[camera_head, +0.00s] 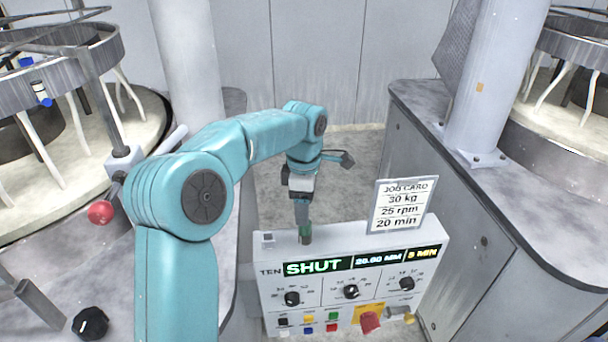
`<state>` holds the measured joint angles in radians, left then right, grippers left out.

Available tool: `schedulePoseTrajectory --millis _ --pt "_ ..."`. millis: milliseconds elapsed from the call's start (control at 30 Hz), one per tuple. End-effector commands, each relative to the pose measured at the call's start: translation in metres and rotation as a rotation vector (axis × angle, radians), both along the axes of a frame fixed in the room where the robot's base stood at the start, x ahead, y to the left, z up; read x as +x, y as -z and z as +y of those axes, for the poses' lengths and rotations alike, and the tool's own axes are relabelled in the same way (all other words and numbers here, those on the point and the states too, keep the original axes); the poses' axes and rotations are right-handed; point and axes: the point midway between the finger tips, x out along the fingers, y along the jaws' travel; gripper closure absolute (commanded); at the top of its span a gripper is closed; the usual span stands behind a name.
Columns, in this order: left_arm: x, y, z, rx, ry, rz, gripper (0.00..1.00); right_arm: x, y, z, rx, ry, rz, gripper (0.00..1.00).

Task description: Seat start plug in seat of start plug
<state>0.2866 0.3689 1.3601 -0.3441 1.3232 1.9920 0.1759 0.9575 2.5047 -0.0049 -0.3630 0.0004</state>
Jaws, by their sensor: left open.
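My left gripper (303,207) points down over the top edge of the grey control box (350,242). It is open, with its fingertips at a small dark green piece (305,232) on the box top. This piece may be the start plug; the fingers partly hide it, and I cannot tell whether it stands in a seat. A small pale square fitting (267,238) is on the box top to its left. My right gripper is not in view.
A job card (401,205) stands at the box's back right. The box front has a lit display (318,267), knobs, coloured buttons and a red knob (370,322) on yellow. A grey cabinet (455,190) stands right, round polishing machines left and far right. Grey floor lies behind the box.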

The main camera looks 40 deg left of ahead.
Motion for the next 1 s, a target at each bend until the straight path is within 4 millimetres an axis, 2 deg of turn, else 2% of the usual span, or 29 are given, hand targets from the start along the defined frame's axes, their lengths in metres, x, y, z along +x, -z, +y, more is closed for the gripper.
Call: schedulePoseTrajectory --millis 33,200,400,600,1000 --pt "0.001 -0.016 0.0 0.002 0.0 -0.007 0.38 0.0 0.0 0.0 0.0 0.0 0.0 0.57" --pt "0.001 -0.062 0.0 0.001 0.001 -0.006 0.38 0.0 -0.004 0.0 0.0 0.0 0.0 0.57" --pt "0.0 -0.1 0.0 0.0 0.001 -0.001 0.38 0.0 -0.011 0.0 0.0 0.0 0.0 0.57" --pt "0.0 -0.113 0.0 -0.001 0.001 0.0 0.38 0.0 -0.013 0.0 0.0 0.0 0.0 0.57" --pt "-0.001 -0.114 0.0 -0.001 0.001 0.0 0.38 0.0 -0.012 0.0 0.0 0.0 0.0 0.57"
